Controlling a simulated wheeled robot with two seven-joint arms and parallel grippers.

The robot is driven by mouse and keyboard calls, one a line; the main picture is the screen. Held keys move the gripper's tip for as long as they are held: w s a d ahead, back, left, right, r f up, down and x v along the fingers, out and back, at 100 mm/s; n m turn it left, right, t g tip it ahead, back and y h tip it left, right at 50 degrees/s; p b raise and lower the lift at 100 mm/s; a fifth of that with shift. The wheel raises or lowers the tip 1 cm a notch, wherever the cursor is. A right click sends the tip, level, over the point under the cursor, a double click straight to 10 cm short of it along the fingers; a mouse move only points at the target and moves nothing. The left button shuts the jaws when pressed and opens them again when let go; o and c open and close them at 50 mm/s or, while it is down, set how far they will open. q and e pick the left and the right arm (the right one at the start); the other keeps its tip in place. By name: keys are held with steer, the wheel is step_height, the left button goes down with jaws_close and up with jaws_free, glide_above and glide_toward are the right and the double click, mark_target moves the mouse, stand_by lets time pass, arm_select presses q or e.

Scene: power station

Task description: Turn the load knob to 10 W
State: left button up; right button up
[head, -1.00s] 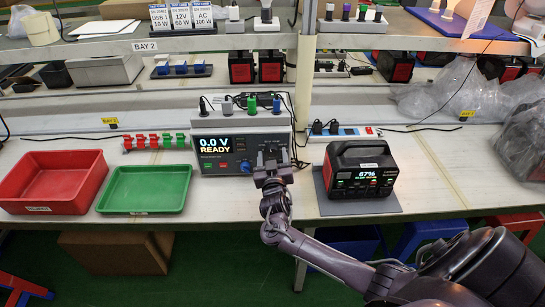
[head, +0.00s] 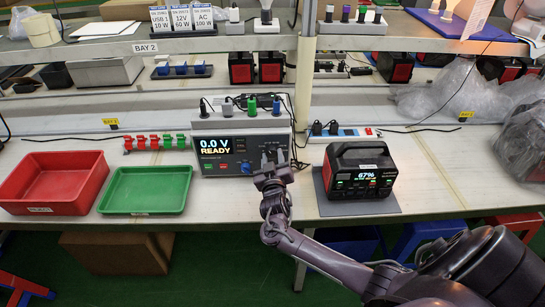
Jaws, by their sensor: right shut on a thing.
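The grey electronic tester (head: 225,150) stands at the middle of the bench. Its screen (head: 215,145) reads "0.0 V READY". A blue knob (head: 246,168) shows low on its front panel, just left of my right gripper. My right gripper (head: 273,160) is up against the right part of that panel, with its jaws shut on the load knob. The jaws hide the knob, so its pointer and setting cannot be read. My left gripper is not in view.
A black power station (head: 357,172) reading 67% stands on a grey mat right of my gripper. A green tray (head: 146,190) and a red bin (head: 52,184) lie to the left. Load cards (head: 183,18), including one marked 10 W, stand on the shelf above.

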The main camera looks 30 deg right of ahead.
steer(key=n+p, duration=0.2)
steer(key=n, duration=0.3)
steer(key=shift+n, duration=0.3)
stand_by(0.4)
steer(key=o, duration=1)
steer(key=v, duration=0.7)
steer(key=shift+s+a+b, duration=0.2)
steer(key=shift+s+b, duration=0.1)
steer(key=shift+s, duration=0.05)
